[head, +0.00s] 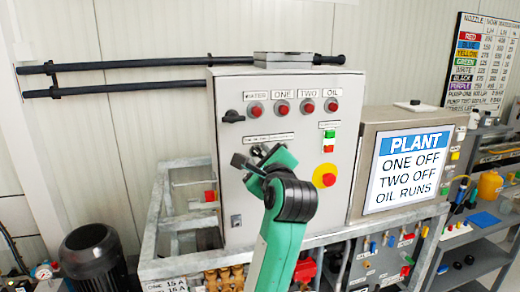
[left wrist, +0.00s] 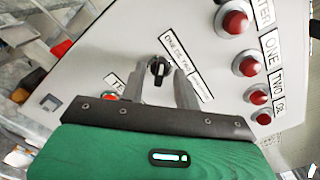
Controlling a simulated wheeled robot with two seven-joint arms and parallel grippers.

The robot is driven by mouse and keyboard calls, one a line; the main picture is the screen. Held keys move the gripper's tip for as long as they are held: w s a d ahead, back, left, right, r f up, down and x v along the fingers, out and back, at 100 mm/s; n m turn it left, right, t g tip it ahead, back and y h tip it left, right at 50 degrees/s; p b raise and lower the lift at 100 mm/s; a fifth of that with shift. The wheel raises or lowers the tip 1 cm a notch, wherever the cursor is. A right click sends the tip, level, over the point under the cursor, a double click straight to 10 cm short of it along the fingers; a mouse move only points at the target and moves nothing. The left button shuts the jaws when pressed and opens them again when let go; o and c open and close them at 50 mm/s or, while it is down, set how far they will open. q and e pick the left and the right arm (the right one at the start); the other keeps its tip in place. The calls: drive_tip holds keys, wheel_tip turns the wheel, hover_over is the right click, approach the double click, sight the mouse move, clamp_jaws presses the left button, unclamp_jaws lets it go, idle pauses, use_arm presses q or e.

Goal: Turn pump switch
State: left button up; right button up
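The pump switch is a small black rotary knob (left wrist: 158,70) on the grey control box (head: 230,85), under a white label (left wrist: 178,58) that seems to read "ONE OR TWO". In the head view my arm and gripper largely hide it. My left gripper (head: 254,162) is at the box front near the knob. In the left wrist view its two grey fingers (left wrist: 161,80) are apart, one on each side of the knob, with gaps visible. Whether they reach the panel I cannot tell. My right gripper is not in view.
Several red lamps (head: 282,107) line the box top. A sign (head: 407,165) reads "PLANT ONE OFF TWO OFF OIL RUNS". A black motor (head: 92,255) stands lower left.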

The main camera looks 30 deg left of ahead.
use_arm(q)
drive_tip(key=shift+w+a, duration=0.1)
drive_tip(key=shift+a, duration=0.05)
clamp_jaws()
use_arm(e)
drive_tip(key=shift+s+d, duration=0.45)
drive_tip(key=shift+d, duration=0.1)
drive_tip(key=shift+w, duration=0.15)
